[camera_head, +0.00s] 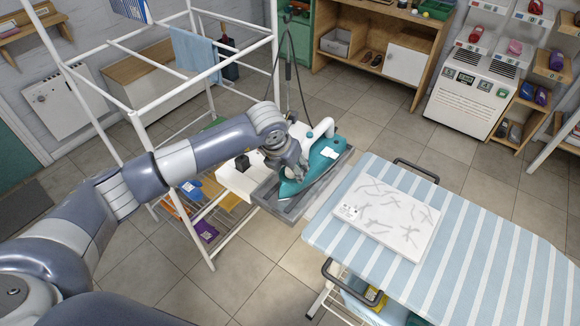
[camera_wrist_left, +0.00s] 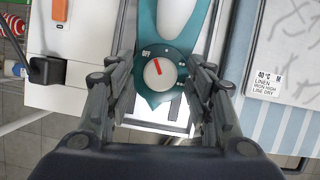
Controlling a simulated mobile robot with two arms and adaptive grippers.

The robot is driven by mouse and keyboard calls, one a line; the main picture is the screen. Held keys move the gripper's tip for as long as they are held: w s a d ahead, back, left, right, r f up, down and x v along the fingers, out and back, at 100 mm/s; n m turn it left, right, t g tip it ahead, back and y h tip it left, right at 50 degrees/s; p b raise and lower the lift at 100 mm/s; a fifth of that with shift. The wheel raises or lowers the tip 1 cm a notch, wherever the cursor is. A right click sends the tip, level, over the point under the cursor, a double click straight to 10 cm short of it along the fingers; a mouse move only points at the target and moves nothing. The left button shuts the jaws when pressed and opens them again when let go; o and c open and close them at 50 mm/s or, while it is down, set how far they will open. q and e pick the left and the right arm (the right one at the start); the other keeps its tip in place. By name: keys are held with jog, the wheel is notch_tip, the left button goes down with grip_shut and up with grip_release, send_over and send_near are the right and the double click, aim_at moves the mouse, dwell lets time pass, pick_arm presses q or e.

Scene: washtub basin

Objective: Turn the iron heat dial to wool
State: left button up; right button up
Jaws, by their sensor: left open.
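The teal iron (camera_head: 322,163) with a white handle rests on a grey tray (camera_head: 268,196) beside the ironing board. In the left wrist view, its round heat dial (camera_wrist_left: 159,74) has a pale face and a red pointer angled up and left, near the OFF mark. Several small marks run down the right of the dial; their wording is too small to read. My left gripper (camera_head: 289,176) is over the iron. In the left wrist view, its fingers (camera_wrist_left: 160,80) stand open on either side of the dial, with visible gaps. My right gripper is out of view.
A white rack frame (camera_head: 190,235) stands left of the iron.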

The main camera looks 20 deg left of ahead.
pick_arm(q)
jog(key=shift+r, duration=0.15)
jog(key=v, duration=1.1)
jog(key=shift+s+r, duration=0.3)
jog(key=shift+s, duration=0.05)
jog(key=shift+a, duration=0.1)
